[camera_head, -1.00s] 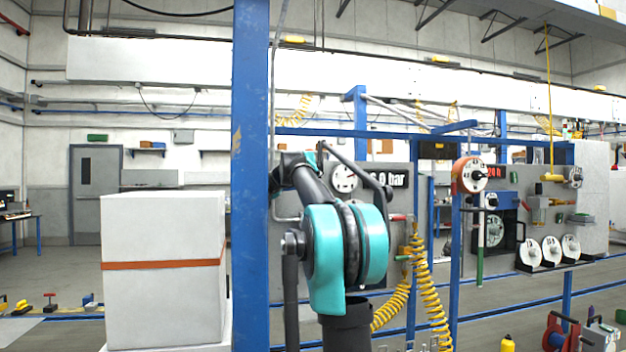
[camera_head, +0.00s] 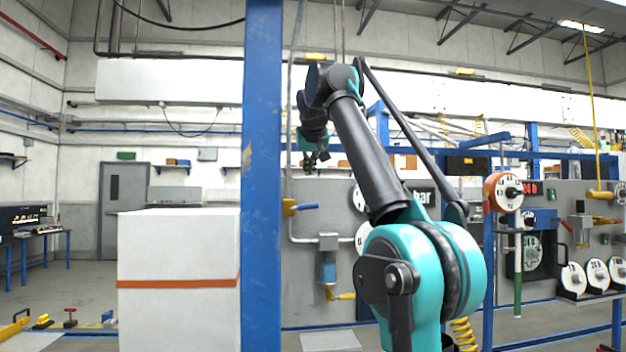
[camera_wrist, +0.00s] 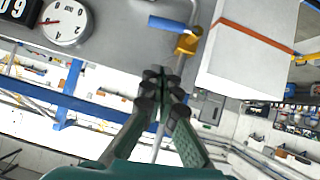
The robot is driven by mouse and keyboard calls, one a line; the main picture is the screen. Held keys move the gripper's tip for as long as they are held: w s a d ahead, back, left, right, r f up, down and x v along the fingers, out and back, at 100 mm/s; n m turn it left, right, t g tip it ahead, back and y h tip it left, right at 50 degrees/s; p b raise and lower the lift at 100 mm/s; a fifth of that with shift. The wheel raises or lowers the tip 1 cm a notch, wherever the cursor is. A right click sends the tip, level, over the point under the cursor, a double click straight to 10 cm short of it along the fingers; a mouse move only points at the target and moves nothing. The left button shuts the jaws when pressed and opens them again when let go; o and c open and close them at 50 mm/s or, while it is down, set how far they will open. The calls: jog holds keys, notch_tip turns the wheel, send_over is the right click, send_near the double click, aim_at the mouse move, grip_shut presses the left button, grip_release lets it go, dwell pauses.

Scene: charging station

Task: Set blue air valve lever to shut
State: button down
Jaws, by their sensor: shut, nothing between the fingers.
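The air valve has a yellow body (camera_head: 289,207) on a vertical grey pipe just right of the blue post. Its blue lever (camera_head: 307,206) points right, roughly level and crosswise to the pipe. In the wrist view, the blue lever (camera_wrist: 170,24) and yellow body (camera_wrist: 189,41) are at the top centre, beyond the fingertips. My gripper (camera_head: 318,158) is above the lever in the head view, apart from it. The wrist view shows my gripper (camera_wrist: 160,78) with its dark fingertips together and nothing between them.
A blue post (camera_head: 263,180) stands close left of the valve, with a white cabinet (camera_head: 178,260) beyond it. Below the valve hangs a filter unit (camera_head: 328,265) with a yellow handle. A round gauge (camera_wrist: 64,22) sits on the grey panel.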

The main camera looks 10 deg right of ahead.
jog(key=w+f, duration=0.8)
jog(key=shift+d+f, duration=0.35)
jog(key=shift+d, duration=0.1)
jog(key=shift+d+f, duration=0.25)
jog(key=shift+f, duration=0.5)
jog(key=w+r+v, duration=0.1)
jog(key=r+v, duration=0.1)
jog(key=v, duration=1.1)
jog(key=shift+w+d+r, duration=0.2)
jog(key=shift+w+d, duration=0.1)
jog(key=shift+d, duration=0.1)
